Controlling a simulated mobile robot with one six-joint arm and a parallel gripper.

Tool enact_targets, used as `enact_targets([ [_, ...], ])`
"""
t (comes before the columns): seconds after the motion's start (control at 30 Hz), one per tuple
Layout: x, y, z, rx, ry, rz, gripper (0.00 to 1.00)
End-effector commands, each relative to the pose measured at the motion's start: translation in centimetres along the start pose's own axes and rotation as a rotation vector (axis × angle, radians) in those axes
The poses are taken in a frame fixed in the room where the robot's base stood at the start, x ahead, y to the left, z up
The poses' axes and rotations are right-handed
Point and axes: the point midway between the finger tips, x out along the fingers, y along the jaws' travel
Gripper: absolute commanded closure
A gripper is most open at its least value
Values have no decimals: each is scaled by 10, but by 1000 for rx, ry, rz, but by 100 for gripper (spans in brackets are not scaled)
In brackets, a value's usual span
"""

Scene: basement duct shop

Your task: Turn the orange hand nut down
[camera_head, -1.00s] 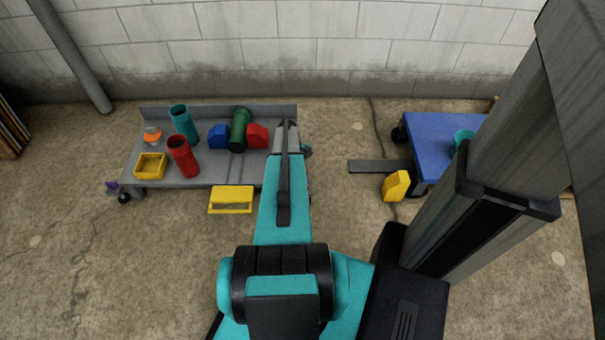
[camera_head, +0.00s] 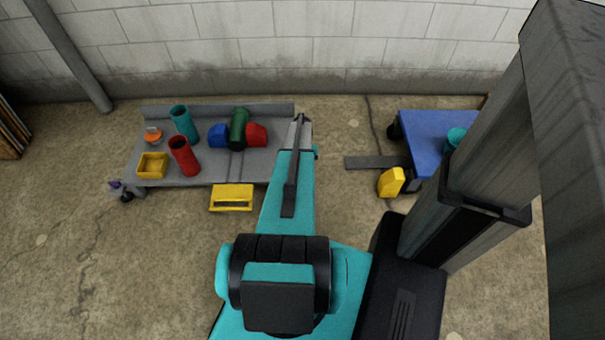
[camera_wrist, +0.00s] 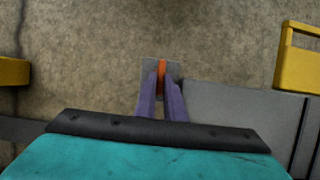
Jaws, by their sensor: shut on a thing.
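In the wrist view, my gripper (camera_wrist: 162,88) has two purple fingers shut on an orange piece seen edge-on, the hand nut (camera_wrist: 162,74). The nut stands over a small grey plate (camera_wrist: 174,69) beside the end of the grey cart. Most of the nut is hidden between the fingers, and its height on any thread cannot be told. In the head view, my own arm covers the gripper and this nut. Another orange item (camera_head: 153,138) with a pale top sits at the left of the cart.
The grey cart (camera_head: 205,173) carries a yellow bin (camera_head: 152,166), red, teal and green cylinders, and blue and red blocks. A yellow stool-like piece (camera_head: 232,197) stands in front. At right are a blue table (camera_head: 430,128), a yellow block (camera_head: 391,181) and a dark bar (camera_head: 374,162).

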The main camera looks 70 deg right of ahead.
Motion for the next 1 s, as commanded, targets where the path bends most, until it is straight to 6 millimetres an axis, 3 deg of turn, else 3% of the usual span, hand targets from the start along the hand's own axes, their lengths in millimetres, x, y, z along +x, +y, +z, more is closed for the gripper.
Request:
enact_targets([
  [0.37, 0, -7, 3, 5, -8, -15, 100],
  [0.4, 0, -7, 3, 5, -8, -15, 84],
  [0.5, 0, -6, 3, 4, -7, -14, 72],
  [1.0, -4, -3, 1, 5, -3, -11, 72],
])
